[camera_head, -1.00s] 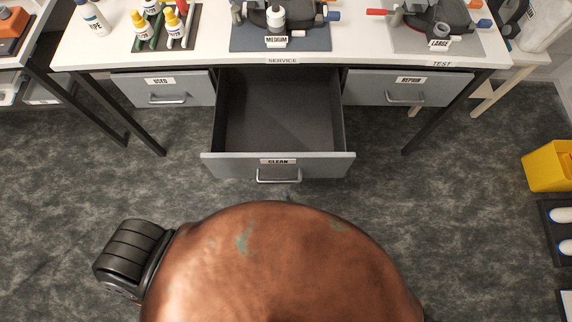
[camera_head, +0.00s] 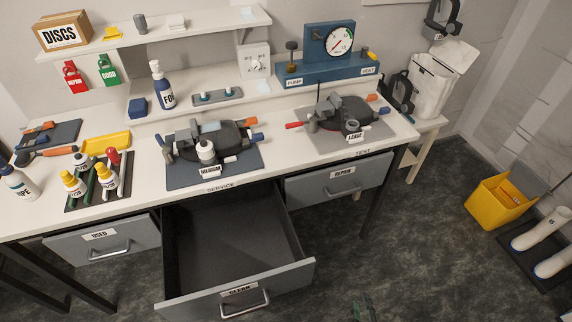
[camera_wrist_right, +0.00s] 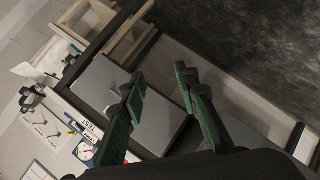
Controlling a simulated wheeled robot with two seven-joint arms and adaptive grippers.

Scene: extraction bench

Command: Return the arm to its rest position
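My right gripper (camera_head: 363,309) shows only as green fingertips at the bottom edge of the head view, low over the floor and right of the open CLEAN drawer (camera_head: 235,290). In the right wrist view its two green fingers (camera_wrist_right: 163,82) stand apart with nothing between them, so it is open and empty. The rest of the right arm is outside the head view. My left gripper is not in view.
The CLEAN drawer is pulled far out and looks empty. The USED drawer (camera_head: 103,242) and REPAIR drawer (camera_head: 340,182) are shut. The bench (camera_head: 285,150) carries MEDIUM and LARGE devices and bottles. A yellow bin (camera_head: 498,200) stands on the floor at right.

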